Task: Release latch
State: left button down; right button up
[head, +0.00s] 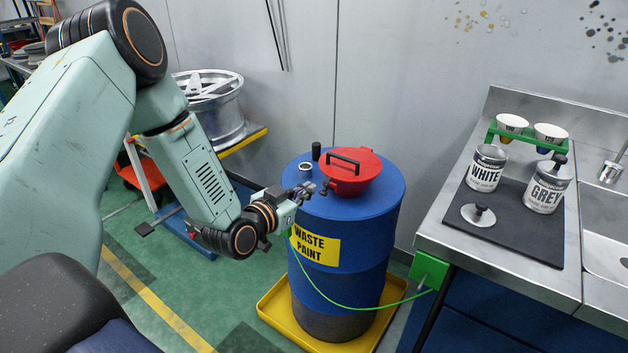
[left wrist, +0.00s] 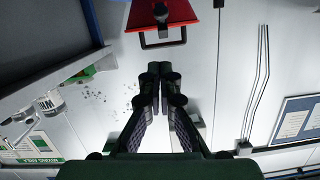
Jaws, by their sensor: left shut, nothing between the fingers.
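A blue waste paint drum (head: 345,225) with a yellow label has a red lid (head: 365,177) on its top, with a black bar handle (head: 343,157). A small black latch (head: 325,188) sits at the lid's front left edge. My left gripper (head: 310,190) is just left of the latch, over the drum's top, with its fingers shut and empty. In the left wrist view the shut fingertips (left wrist: 160,72) point toward the red lid (left wrist: 180,12), the latch (left wrist: 160,12) and the handle loop (left wrist: 162,40). I cannot tell whether the fingers touch the latch. My right gripper is out of view.
A small ring-shaped opening (head: 305,169) and a black post (head: 316,151) stand on the drum. The drum stands in a yellow tray (head: 272,315). A green cable (head: 350,303) runs to a green box (head: 428,270) on the steel bench at right, which holds paint cans (head: 486,168).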

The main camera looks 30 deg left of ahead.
pick_arm(q)
jog(key=s, duration=0.1)
jog(key=s+p, duration=0.1)
jog(key=s, duration=0.2)
jog(key=shift+s+a+r, duration=0.1)
jog(key=shift+a+r, duration=0.05)
jog(key=shift+r, duration=0.2)
jog(key=shift+s, duration=0.15)
